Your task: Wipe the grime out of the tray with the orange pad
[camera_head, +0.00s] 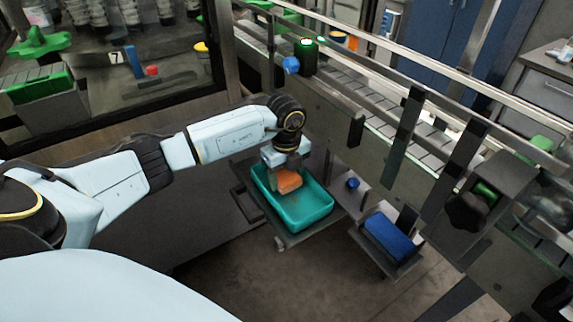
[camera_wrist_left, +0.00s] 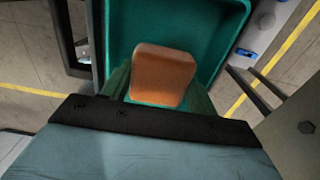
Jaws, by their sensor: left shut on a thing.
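The orange pad (camera_head: 288,181) is in my left gripper (camera_head: 280,168), which reaches down into the teal tray (camera_head: 318,212). In the left wrist view the pad (camera_wrist_left: 162,76) sits between the fingers, in front of the tray (camera_wrist_left: 236,20). The gripper is shut on it. The pad is over the back left part of the tray; I cannot tell whether it touches the floor. A darker, brownish patch shows on the tray floor near the pad in the head view; its outline is unclear. My right gripper is not in view.
The tray stands on a low grey cart (camera_head: 284,240). To its right a blue bin (camera_head: 388,236) sits on a grey stand, with a small blue knob (camera_head: 352,184) nearby. A conveyor frame (camera_head: 408,125) runs along behind. Open floor lies in front.

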